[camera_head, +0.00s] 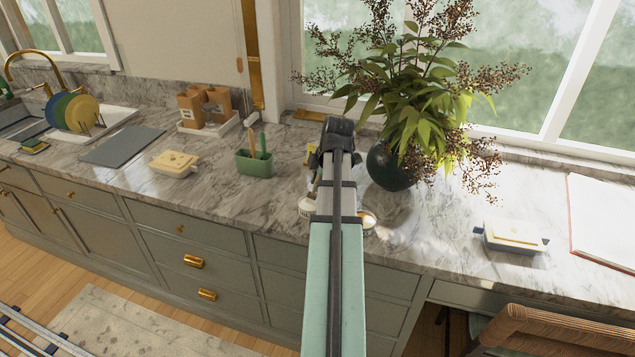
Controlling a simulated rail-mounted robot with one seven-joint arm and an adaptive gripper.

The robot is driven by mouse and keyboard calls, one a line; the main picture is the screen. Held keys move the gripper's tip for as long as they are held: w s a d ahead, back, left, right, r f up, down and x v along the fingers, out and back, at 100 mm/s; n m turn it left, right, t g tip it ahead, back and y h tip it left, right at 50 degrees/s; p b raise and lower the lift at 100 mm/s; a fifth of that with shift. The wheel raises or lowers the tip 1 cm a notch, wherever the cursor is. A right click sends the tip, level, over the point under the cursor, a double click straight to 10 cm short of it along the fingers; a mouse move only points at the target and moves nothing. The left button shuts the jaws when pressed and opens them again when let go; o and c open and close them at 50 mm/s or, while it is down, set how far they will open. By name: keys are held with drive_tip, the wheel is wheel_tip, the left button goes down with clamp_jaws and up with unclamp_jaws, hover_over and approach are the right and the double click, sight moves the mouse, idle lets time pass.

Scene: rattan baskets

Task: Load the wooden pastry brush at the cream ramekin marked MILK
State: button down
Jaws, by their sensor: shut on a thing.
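A small cream ramekin (306,208) stands on the marble counter, just left of my arm, with dark marking on its side too small to read. A second small pale dish (368,220) shows just right of my arm, partly hidden by it. My gripper (314,165) is above and behind the left ramekin, mostly hidden by my wrist. It is shut on a slim upright thing (315,186), which appears to be the wooden pastry brush. Its lower end is at the ramekin; I cannot tell whether it is inside or touching.
A dark vase (388,168) with wide-spreading foliage stands close right of my gripper. A green utensil holder (254,163) and a cream butter dish (174,164) stand left. Another butter dish (513,237) and an open book (605,220) lie right. Counter between vase and right dish is clear.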

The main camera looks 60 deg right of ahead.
drive_tip(key=shift+r+p, duration=2)
drive_tip(key=shift+r, duration=1.5)
